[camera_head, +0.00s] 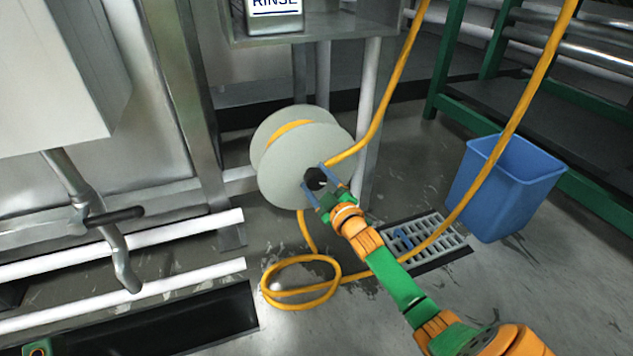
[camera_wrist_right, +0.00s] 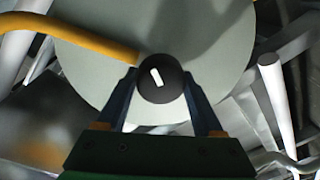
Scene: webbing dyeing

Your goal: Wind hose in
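The hose reel (camera_head: 290,165) has pale grey discs and stands below the rinse station, with some yellow hose wound between the discs. The yellow hose (camera_head: 385,110) runs from the reel up past the top edge. A loose loop of it lies on the floor below the reel, and another stretch rises past the blue bin. My right gripper (camera_head: 318,181) is at the reel's face, its blue fingers on both sides of the black knob (camera_wrist_right: 160,80). In the right wrist view the fingertips (camera_wrist_right: 160,82) meet the knob's sides.
A blue bin (camera_head: 504,190) stands at the right by a floor grate (camera_head: 425,238). A green-framed rack (camera_head: 470,118) is behind it. A post (camera_head: 368,110) stands right beside the reel. White pipes (camera_head: 120,243) and a dark floor trench (camera_head: 190,322) lie at the left.

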